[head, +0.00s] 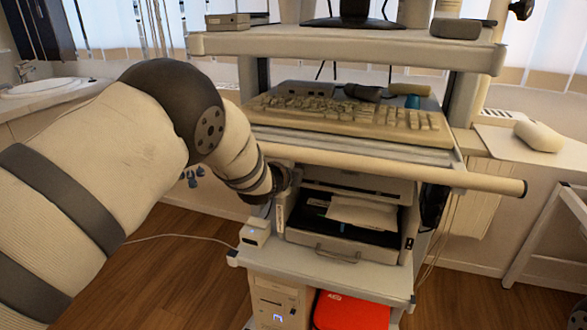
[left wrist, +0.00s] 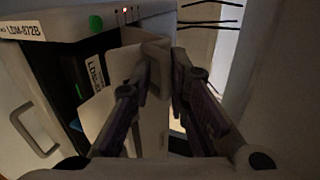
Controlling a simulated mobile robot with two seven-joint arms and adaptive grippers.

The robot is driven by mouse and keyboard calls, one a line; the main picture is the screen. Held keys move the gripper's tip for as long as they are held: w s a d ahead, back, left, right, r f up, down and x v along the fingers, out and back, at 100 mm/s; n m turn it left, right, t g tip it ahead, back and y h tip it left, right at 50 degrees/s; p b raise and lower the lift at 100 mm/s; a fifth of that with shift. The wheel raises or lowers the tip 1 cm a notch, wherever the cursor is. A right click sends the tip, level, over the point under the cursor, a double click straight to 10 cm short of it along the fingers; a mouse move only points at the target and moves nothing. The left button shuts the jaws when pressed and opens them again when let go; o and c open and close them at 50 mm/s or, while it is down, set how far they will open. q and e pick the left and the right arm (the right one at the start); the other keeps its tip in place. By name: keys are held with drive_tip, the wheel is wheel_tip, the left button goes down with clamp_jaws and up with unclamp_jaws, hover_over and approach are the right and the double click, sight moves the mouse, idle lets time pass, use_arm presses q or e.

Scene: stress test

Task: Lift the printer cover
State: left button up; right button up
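The printer (head: 345,243) stands on a shelf of the grey cart, below the keyboard shelf. White paper (head: 362,214) lies in its dark front opening, under its light upper part (head: 360,183). My left gripper (head: 280,182) is at the printer's upper left side; its fingertips are hard to make out there. In the left wrist view, the printer (left wrist: 70,22) has an LDM-872B label and a green button. There the fingers of my left gripper (left wrist: 160,82) flank a light edge piece; whether they press on it is unclear. My right gripper is out of view.
A horizontal bar (head: 400,168) runs in front of the cart, above the printer. The keyboard (head: 350,118) sits on the shelf above. A small white box (head: 255,232) stands left of the printer, and a red object (head: 350,311) is below. Floor at left is clear.

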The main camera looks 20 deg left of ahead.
use_arm(q)
drive_tip(key=v, duration=1.2)
drive_tip(key=s+a+f+n+g+p, duration=0.25)
drive_tip(key=s+f+n+g, duration=0.5)
drive_tip(key=s+f, duration=1.15)
drive_tip(key=s+f+n+g, duration=0.2)
drive_tip(key=s+n+g, duration=0.1)
drive_tip(key=s, duration=0.8)
drive_tip(key=s+f+n+g, duration=0.2)
drive_tip(key=s+n+g, duration=0.1)
drive_tip(key=s, duration=0.9)
drive_tip(key=s+f+n+g, duration=0.3)
drive_tip(key=s+n, duration=0.2)
drive_tip(key=s, duration=0.6)
drive_tip(key=shift+s+p, duration=0.25)
drive_tip(key=shift+p, duration=0.1)
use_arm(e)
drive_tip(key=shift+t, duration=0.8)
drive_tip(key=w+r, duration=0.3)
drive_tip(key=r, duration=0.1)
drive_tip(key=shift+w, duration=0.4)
